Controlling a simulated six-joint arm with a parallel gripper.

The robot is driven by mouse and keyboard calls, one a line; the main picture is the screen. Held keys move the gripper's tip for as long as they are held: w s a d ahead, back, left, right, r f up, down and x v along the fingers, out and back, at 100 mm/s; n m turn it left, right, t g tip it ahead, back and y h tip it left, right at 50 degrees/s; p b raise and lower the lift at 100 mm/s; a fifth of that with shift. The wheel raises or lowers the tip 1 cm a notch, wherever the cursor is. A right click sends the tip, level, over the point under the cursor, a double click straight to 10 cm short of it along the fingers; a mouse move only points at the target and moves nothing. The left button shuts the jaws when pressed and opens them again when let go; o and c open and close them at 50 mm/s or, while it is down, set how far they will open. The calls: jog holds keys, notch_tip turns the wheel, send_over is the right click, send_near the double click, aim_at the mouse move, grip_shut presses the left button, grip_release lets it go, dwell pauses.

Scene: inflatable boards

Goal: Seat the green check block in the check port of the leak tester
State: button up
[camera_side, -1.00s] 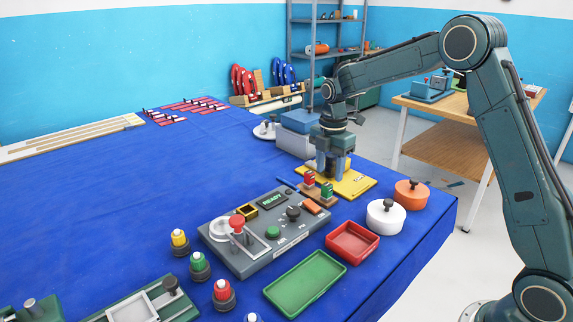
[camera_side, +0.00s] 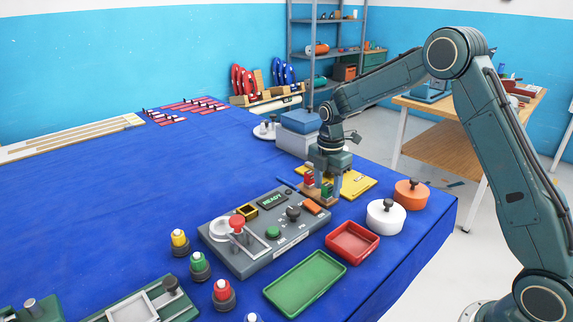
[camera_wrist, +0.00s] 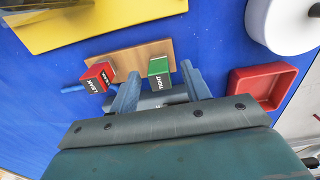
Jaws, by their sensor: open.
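The green check block (camera_side: 327,190) stands upright on a small wooden holder (camera_side: 318,201), beside a red block (camera_side: 309,181). In the wrist view the green block (camera_wrist: 159,72) sits between the spread fingers of my gripper (camera_wrist: 162,84), with the red block (camera_wrist: 97,77) outside the left finger. In the side view my gripper (camera_side: 327,182) is low at the holder, its fingers partly hiding the blocks. The grey leak tester (camera_side: 268,232) lies nearer the camera, its display reading READY. It has a yellow-framed dark square opening (camera_side: 247,211); I cannot read a port label.
A yellow plate (camera_side: 360,186) lies right behind the holder. White (camera_side: 386,218) and orange (camera_side: 411,194) round pots, a red tray (camera_side: 353,243) and a green tray (camera_side: 305,284) stand along the right. Blue tabletop (camera_side: 120,200) is clear to the left.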

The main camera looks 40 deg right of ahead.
aim_at(327, 184)
dwell(0.3)
grip_shut()
jog(key=shift+r, duration=0.1)
notch_tip(327, 184, up, 20)
dwell(0.9)
dwell(0.5)
